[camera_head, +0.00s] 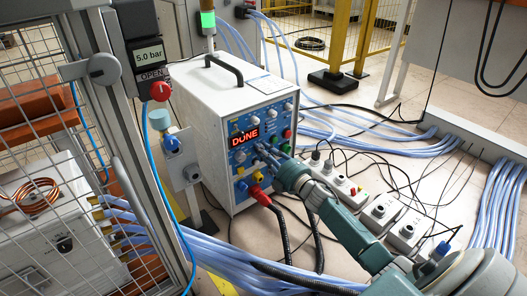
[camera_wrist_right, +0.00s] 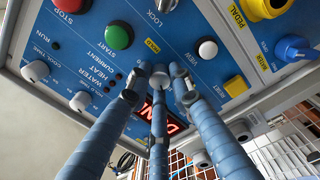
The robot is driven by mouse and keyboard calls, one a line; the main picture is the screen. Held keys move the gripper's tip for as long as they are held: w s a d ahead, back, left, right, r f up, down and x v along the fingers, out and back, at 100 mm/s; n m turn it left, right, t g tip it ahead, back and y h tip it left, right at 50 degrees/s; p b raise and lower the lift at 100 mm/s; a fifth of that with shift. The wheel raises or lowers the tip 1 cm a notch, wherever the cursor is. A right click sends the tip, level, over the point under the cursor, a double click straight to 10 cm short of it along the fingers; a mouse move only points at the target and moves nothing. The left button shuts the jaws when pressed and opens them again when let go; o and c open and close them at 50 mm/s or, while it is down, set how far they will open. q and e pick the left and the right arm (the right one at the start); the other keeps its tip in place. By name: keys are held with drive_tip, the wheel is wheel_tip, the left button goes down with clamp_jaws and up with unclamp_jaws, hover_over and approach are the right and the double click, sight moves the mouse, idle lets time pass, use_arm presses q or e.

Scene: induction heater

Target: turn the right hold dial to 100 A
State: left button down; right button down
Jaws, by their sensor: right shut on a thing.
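The white heater unit (camera_head: 200,120) stands upright with a blue control panel on its front. Its red display (camera_head: 244,137) reads DONE. My right gripper (camera_head: 266,152) reaches the panel just right of and below the display, and its fingers hide the dial there in the head view. In the right wrist view, the three blue fingers of my right gripper (camera_wrist_right: 158,90) are closed around a small pale hold dial (camera_wrist_right: 160,74). Its pointer and scale cannot be read. My left gripper is not in view.
Other pale knobs (camera_wrist_right: 35,71), a green button (camera_wrist_right: 119,35) and a white button (camera_wrist_right: 207,48) surround the held dial. Red and black cables (camera_head: 280,215) hang below the panel. A power strip (camera_head: 335,178) and blue hoses lie right. A wire cage (camera_head: 70,130) stands left.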

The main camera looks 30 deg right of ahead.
drive_tip(key=shift+f+n, duration=0.15)
drive_tip(key=shift+n, duration=0.35)
drive_tip(key=shift+d, duration=0.1)
drive_tip(key=c, duration=1.5)
unclamp_jaws()
drive_tip(key=shift+c, duration=0.2)
drive_tip(key=shift+s, duration=0.15)
drive_tip(key=s+d, duration=0.1)
drive_tip(key=s, duration=1)
drive_tip(key=shift+s+f, duration=0.15)
drive_tip(key=shift+s, duration=0.25)
